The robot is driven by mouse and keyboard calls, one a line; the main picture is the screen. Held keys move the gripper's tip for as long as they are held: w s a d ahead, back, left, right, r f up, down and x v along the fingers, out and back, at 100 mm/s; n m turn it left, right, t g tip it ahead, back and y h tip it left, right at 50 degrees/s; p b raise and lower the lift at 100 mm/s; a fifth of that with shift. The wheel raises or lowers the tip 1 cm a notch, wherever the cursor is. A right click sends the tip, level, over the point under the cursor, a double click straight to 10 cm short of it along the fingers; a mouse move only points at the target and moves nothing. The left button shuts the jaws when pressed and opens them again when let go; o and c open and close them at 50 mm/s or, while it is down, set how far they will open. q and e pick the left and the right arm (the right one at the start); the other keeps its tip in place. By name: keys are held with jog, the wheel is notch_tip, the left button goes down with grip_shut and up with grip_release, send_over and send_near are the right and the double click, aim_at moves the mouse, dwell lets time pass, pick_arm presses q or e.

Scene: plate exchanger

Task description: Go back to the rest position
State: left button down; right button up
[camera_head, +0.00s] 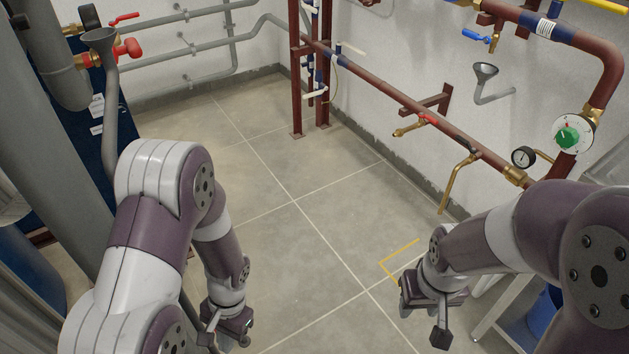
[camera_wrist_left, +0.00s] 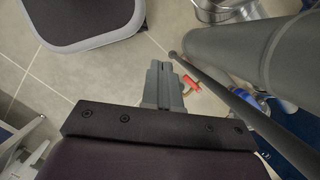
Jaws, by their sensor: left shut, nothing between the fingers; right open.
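My left gripper (camera_head: 216,338) hangs over the tiled floor at the bottom of the head view, left of centre. In the left wrist view its fingers (camera_wrist_left: 163,87) are together with nothing between them. My right gripper (camera_head: 421,320) is low at the right of the head view. Its fingers are apart and hold nothing. Both arms reach forward and down, and neither gripper touches anything that I can see.
A grey pipe with a funnel (camera_head: 99,38) stands at left. A blue container (camera_head: 546,312) is at lower right. The middle floor (camera_head: 300,225) is clear.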

pick_arm(q)
notch_tip(320, 180, up, 39)
jog(key=n+t+h+p, duration=0.1)
jog(key=n+t+p, duration=0.3)
jog(key=p, duration=1.7)
jog(key=shift+r+n+t+h, duration=0.15)
jog(key=shift+n+t+h, duration=0.15)
jog(key=shift+n+h, duration=0.1)
